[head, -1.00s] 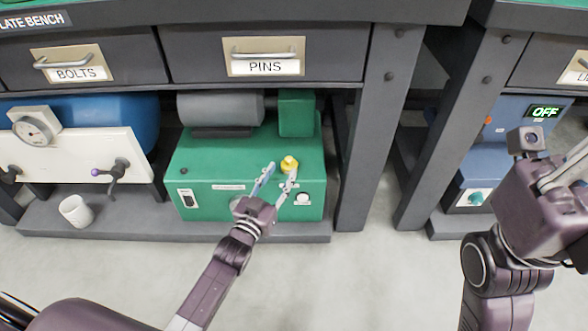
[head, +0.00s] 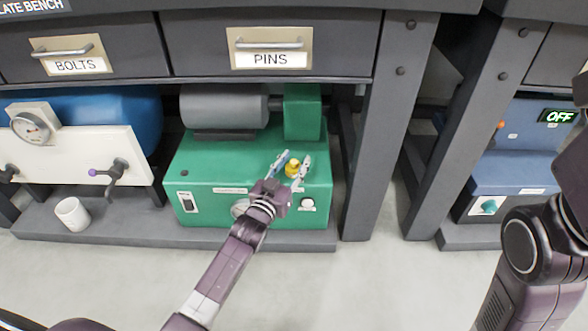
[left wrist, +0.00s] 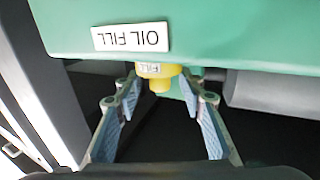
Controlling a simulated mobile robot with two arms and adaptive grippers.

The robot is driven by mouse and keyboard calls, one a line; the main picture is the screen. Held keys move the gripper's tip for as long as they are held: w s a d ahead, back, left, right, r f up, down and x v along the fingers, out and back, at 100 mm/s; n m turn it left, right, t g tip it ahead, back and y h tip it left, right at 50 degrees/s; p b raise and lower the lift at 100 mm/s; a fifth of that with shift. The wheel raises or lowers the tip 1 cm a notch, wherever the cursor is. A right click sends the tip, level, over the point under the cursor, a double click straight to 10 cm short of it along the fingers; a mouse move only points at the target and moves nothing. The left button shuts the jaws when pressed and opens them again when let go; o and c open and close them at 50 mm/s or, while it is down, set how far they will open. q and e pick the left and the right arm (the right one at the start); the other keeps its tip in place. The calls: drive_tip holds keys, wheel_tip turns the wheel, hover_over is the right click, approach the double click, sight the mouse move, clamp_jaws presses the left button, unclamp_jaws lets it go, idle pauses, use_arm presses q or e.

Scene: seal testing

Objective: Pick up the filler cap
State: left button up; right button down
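The yellow filler cap (head: 292,168) sits on top of the green machine (head: 200,160) below the PINS drawer. It also shows in the left wrist view (left wrist: 155,86), hanging upside down in that picture near an OIL FILL label (left wrist: 130,37). My left gripper (head: 294,160) is open, with one blue-padded finger on each side of the cap. In the left wrist view, the fingertips (left wrist: 159,84) flank the cap, with gaps visible on both sides. My right arm shows at the right edge; its gripper is out of view.
A grey motor (head: 223,106) and a green upright block (head: 302,112) stand behind the cap. The bench drawers (head: 270,50) overhang the machine. A dark bench leg (head: 378,150) stands to its right. A white cup (head: 72,213) sits at the left on the low shelf.

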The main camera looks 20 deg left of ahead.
use_arm(q)
drive_tip(key=c, duration=1)
drive_tip(key=shift+r, duration=0.15)
